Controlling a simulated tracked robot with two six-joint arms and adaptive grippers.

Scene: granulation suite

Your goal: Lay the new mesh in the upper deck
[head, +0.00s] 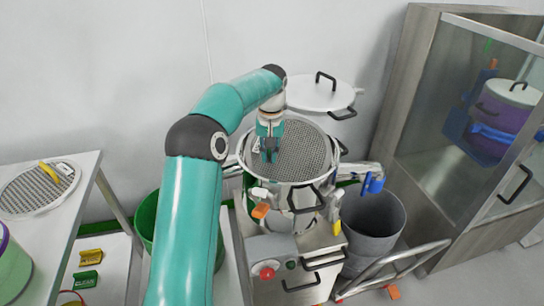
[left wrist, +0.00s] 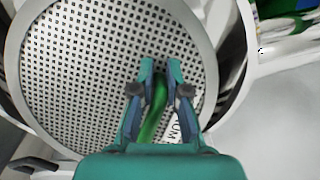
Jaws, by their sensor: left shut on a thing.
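The new mesh (head: 306,150), a round perforated disc with a grey rim, lies over the top of the sieve machine, within or just above the upper deck's ring (head: 292,186). I cannot tell whether it is fully seated. In the left wrist view the mesh (left wrist: 95,65) fills much of the picture, with part of a printed label by the fingers. My left gripper (head: 269,155) points down at the mesh's left part. In the left wrist view its fingers (left wrist: 160,68) are shut on the mesh's green handle (left wrist: 154,118). My right gripper is not in view.
Another mesh with a yellow handle (head: 38,190) lies on the left table. A lid (head: 318,95) is behind the deck. Orange (head: 260,211), yellow (head: 336,208) and blue (head: 373,184) clamp parts surround the machine. A grey bin (head: 375,230) and a glass cabinet (head: 460,130) stand right.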

